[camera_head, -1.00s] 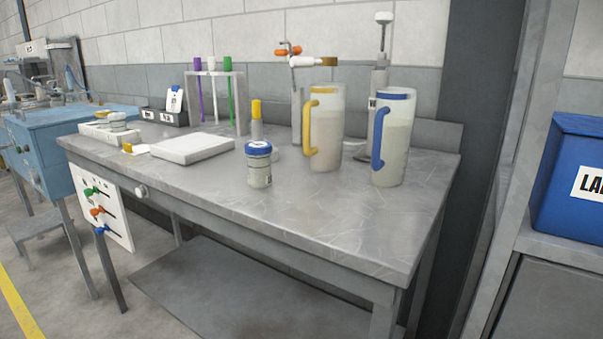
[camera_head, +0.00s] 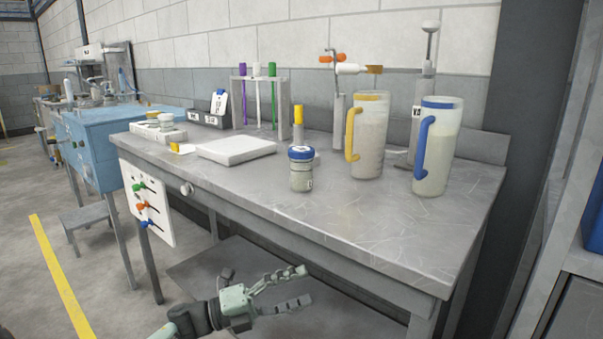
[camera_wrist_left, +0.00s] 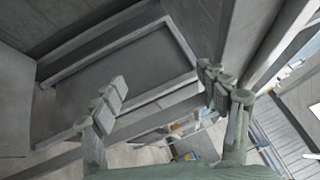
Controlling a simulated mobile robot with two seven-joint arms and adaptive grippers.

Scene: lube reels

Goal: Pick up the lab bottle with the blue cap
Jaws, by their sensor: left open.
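The lab bottle with the blue cap (camera_head: 301,170) stands upright on the grey metal workbench (camera_head: 380,221), near its front edge, left of the two jugs. Its body is clear with pale contents. My left gripper (camera_head: 303,287) is open and empty, in front of the bench and below the level of its top, lower in the picture than the bottle. In the left wrist view, the open fingers (camera_wrist_left: 165,92) have nothing between them, and the bottle cannot be made out there. My right gripper is not in view.
A yellow-handled jug (camera_head: 368,135) and a blue-handled jug (camera_head: 437,150) stand right of the bottle. A yellow-capped bottle (camera_head: 298,122) is just behind it. A white slab (camera_head: 236,150) lies to the left. The bench's front right top is clear.

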